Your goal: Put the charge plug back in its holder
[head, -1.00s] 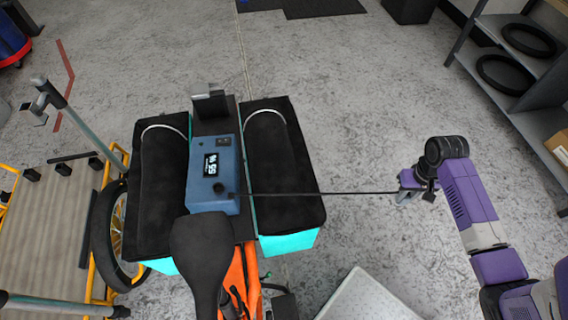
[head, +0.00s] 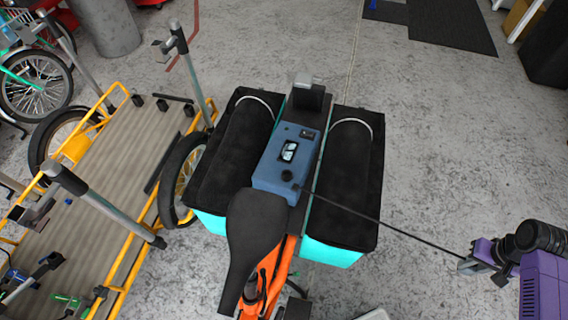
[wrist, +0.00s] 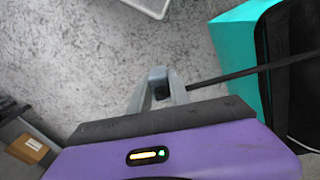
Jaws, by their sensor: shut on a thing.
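My gripper (head: 468,266) is at the right in the head view, held out over the floor beside the cargo bike. In the wrist view its grey fingers (wrist: 158,98) are shut on a small black plug (wrist: 158,76). A black cable (head: 375,219) runs taut from the plug to the lower right corner of a blue box (head: 286,160) with a lit display. The box sits between two black-topped panniers behind the saddle. A round black fitting (head: 287,175) is on its top. I cannot tell for sure which part is the holder.
The right pannier (head: 352,165) lies under the cable. A yellow-framed cargo bed (head: 118,165) with upright grey posts (head: 190,75) stands at the left. A brown carton (wrist: 30,147) is at the left in the wrist view. The floor right of the bike is mostly clear.

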